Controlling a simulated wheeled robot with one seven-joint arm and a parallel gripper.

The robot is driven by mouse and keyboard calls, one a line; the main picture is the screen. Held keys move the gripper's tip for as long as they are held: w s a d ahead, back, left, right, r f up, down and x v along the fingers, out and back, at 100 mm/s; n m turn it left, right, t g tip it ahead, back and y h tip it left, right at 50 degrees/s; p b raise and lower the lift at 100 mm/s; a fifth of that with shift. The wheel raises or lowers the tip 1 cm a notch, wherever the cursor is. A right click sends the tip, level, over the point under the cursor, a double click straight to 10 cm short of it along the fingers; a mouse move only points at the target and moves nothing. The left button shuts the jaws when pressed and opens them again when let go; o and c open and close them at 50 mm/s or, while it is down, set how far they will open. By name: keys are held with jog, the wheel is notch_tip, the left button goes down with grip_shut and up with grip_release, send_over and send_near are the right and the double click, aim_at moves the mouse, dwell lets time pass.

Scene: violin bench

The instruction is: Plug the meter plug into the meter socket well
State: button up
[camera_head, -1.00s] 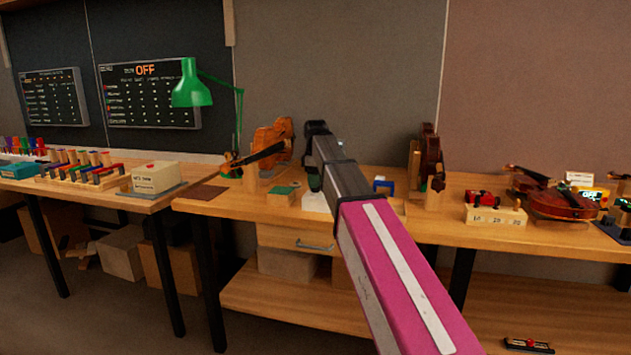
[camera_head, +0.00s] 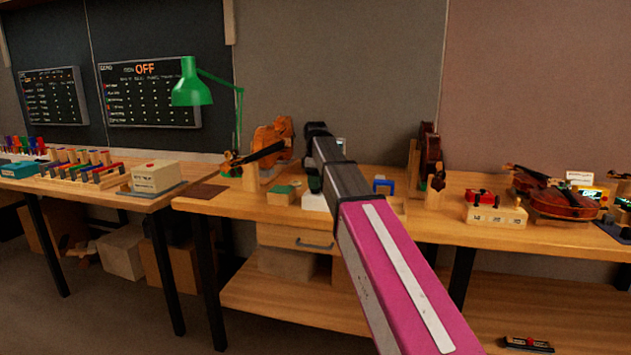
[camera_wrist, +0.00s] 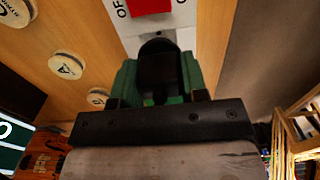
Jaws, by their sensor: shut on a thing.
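In the head view my gripper (camera_head: 314,178) is mostly hidden behind my arm, just above a white block (camera_head: 315,202) on the bench. In the wrist view a white panel (camera_wrist: 188,16) with a red part and partly cut-off lettering lies just beyond the held piece. The socket well is not clearly seen, and I cannot tell whether the plug touches it or is inside it.
A green-topped wooden block (camera_head: 281,195) and a violin (camera_head: 272,140) are left of my gripper. A blue part (camera_head: 383,185) is close on its right. A green lamp (camera_head: 193,88) stands behind left. Wooden discs (camera_wrist: 67,66) show in the wrist view.

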jog(key=shift+f, duration=0.85)
jog(key=o, duration=1)
jog(key=shift+c, duration=0.2)
notch_tip(320, 180, up, 11)
jog(key=shift+f, duration=0.1)
